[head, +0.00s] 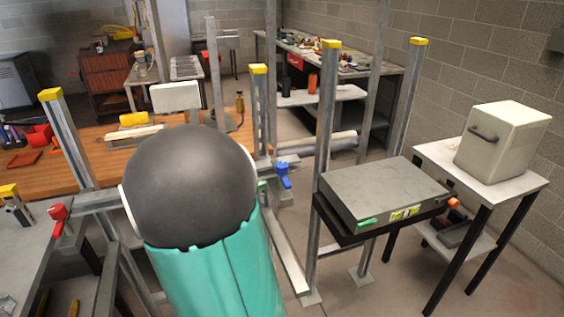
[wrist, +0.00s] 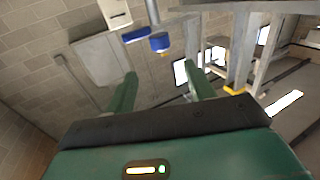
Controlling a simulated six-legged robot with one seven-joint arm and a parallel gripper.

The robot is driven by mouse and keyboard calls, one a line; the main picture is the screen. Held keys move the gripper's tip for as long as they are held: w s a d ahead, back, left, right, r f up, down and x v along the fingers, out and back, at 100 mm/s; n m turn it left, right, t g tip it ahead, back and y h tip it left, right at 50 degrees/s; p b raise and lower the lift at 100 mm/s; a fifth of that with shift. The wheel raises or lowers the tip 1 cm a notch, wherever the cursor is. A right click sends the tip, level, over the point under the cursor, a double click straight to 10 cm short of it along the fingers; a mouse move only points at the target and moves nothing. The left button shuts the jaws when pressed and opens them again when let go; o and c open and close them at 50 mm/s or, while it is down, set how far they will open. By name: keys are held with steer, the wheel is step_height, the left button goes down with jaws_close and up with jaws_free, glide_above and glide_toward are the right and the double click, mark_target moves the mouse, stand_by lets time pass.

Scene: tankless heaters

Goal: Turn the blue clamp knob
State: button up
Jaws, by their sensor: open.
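The blue clamp knob (head: 283,175) is on a metal frame post, just right of my arm in the head view. In the wrist view the blue knob (wrist: 160,42) hangs under a grey bar, beyond the fingertips and roughly in line with the gap between them. My gripper (wrist: 163,80) has two green fingers spread apart with nothing between them. The knob appears apart from both fingers. My gripper is hidden behind my grey and teal arm in the head view.
A red clamp knob (head: 58,212) is on the frame at left. A grey box (head: 385,188) sits on a black shelf to the right of the blue knob. A white box (head: 502,142) stands on a side table. Upright metal posts (head: 327,120) surround the knob area.

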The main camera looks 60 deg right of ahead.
mark_target(282, 168)
steer(key=x, duration=1.3)
steer(key=shift+d, duration=0.15)
steer(key=shift+w, duration=0.1)
steer(key=c, duration=1)
